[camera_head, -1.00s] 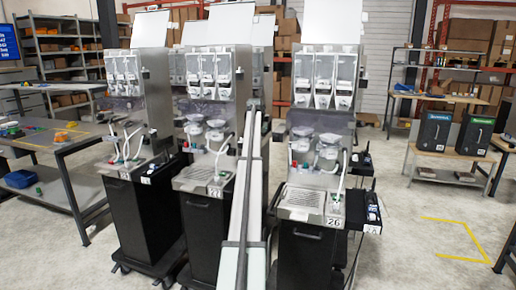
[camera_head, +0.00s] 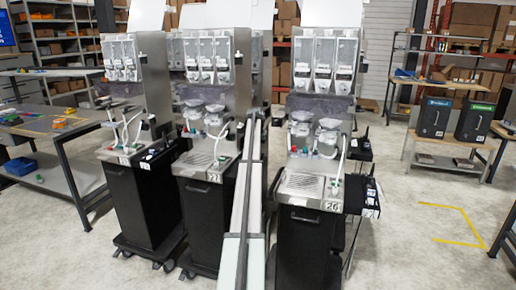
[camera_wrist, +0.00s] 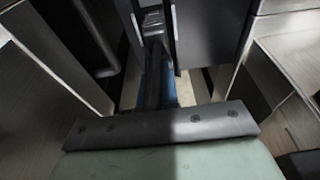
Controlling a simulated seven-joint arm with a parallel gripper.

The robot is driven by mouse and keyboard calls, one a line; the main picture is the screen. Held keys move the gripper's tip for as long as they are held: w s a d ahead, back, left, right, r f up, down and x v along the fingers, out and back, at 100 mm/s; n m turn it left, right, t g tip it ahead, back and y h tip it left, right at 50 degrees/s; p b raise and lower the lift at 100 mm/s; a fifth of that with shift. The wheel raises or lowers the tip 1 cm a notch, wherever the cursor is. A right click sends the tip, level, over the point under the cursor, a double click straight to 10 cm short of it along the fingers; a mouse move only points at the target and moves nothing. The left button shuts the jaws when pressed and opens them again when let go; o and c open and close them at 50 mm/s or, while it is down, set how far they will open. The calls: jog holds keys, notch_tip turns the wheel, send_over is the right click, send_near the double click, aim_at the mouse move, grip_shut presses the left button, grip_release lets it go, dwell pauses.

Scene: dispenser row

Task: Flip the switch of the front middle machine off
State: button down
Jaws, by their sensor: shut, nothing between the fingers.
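The front middle machine (camera_head: 208,185) is a tall steel dispenser on a black base, with clear hoppers on top, two pale bowls and a drip tray, in the head view. Its label (camera_head: 214,178) seems to read 27. A dark shape (camera_head: 232,130) shows at its right side, but its switch cannot be made out. The long grey rail in front covers part of that side. My gripper is in neither view. The wrist view shows steel cabinet sides (camera_wrist: 45,95), a dark panel (camera_wrist: 210,35) and a narrow gap, but no fingers I can identify.
Similar machines stand left (camera_head: 130,180) and right (camera_head: 315,185), each with a black side box, as at right (camera_head: 370,196). A long grey rail with pale panels (camera_head: 240,195) runs between the middle and right machines.

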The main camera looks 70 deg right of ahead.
jog(key=shift+a+f+h, duration=0.3)
jog(key=shift+a+f, duration=0.05)
jog(key=shift+f, duration=0.1)
jog(key=shift+d, duration=0.35)
jog(key=shift+d+r, duration=0.4)
jog(key=shift+d, duration=0.1)
